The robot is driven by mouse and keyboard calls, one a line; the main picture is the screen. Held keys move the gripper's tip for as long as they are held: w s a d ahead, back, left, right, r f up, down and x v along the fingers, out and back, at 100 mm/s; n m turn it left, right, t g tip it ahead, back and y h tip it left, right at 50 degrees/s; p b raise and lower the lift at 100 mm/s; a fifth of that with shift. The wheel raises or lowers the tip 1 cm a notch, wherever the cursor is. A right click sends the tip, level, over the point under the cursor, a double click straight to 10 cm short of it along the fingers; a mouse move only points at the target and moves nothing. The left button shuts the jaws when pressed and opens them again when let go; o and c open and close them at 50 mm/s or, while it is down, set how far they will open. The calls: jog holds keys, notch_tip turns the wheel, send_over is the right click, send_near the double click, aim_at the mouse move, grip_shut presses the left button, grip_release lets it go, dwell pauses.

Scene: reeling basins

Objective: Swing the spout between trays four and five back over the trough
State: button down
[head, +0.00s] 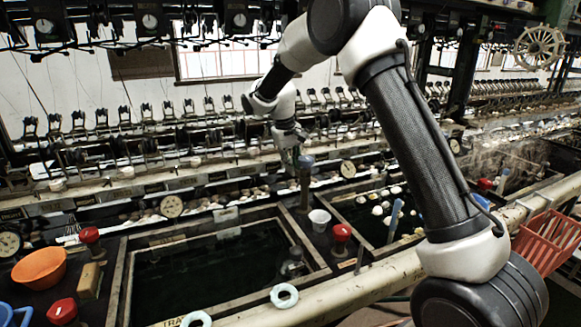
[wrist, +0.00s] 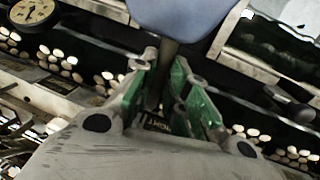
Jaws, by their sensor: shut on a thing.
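The spout (head: 305,185) is a dark upright stem with a blue-grey knob on top, standing on the divider between two dark water trays. The left tray (head: 215,262) and the right tray (head: 375,215) lie on either side; I cannot read their numbers. My gripper (head: 294,153) reaches it from behind. In the wrist view my gripper (wrist: 164,72), with green finger pads, is shut on the dark stem just below the blue-grey knob (wrist: 180,14). Where the spout's outlet points is hidden. A dark channel with pale cocoons (head: 235,203), perhaps the trough, runs behind the trays.
A round dial (head: 347,168) is behind, right. An orange bowl (head: 39,267) sits front left. A red crate (head: 548,240) is at right. Reeling machinery fills the back.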

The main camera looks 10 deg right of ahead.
jog(key=shift+w+d+m, duration=0.1)
jog(key=shift+m, duration=0.2)
jog(key=c, duration=1.4)
grip_release()
jog(key=shift+r, duration=0.15)
jog(key=r, duration=0.4)
jog(key=a+r, duration=0.1)
jog(key=r, duration=0.2)
jog(key=a+r, duration=0.1)
jog(key=r, duration=0.3)
jog(key=shift+s+a+r, duration=0.15)
jog(key=shift+s+r, duration=0.1)
jog(key=shift+r, duration=0.05)
